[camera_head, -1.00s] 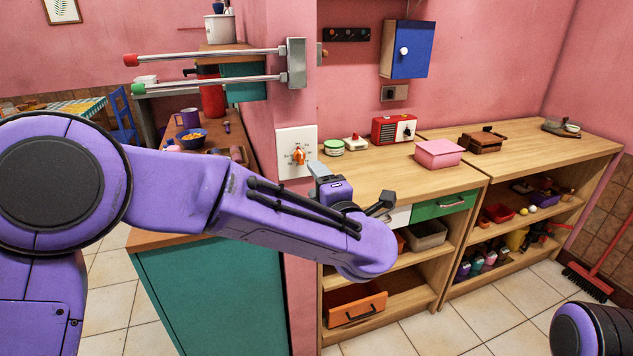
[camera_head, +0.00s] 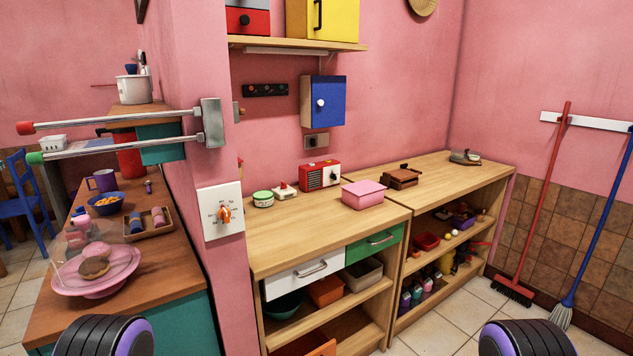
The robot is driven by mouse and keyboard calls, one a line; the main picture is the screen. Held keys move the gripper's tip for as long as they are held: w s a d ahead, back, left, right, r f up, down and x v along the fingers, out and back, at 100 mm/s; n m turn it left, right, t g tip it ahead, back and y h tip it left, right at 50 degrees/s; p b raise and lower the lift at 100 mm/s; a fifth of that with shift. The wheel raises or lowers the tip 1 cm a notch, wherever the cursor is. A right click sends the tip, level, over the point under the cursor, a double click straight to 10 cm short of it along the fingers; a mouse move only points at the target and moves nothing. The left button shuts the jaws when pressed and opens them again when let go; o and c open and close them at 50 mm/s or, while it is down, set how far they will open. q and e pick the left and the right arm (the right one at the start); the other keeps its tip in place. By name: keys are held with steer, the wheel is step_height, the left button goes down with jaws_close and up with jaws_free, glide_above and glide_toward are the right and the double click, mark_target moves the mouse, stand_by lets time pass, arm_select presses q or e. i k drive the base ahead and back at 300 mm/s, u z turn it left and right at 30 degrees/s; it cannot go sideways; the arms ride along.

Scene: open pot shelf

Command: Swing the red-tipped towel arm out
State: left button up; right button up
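The red-tipped towel arm (camera_head: 110,121) is the upper of two metal rods on a wall bracket (camera_head: 212,123) at the end of the pink wall. It points left from the bracket, roughly parallel to the green-tipped arm (camera_head: 115,147) just below it. Its red tip (camera_head: 25,128) is at the far left. Neither gripper shows in the head view. Only rounded dark and purple parts of my own arms show at the bottom edge, well apart from the towel arms.
A dial plate (camera_head: 221,211) is on the wall below the bracket. A counter (camera_head: 165,262) with a cake stand (camera_head: 97,272), mug and bowl lies under the rods. A wooden worktop (camera_head: 300,228) with open shelves is to the right.

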mark_target(25, 128)
steer(key=k, duration=0.5)
steer(key=z, duration=0.45)
steer(key=i, duration=0.55)
steer(key=u, duration=1.15)
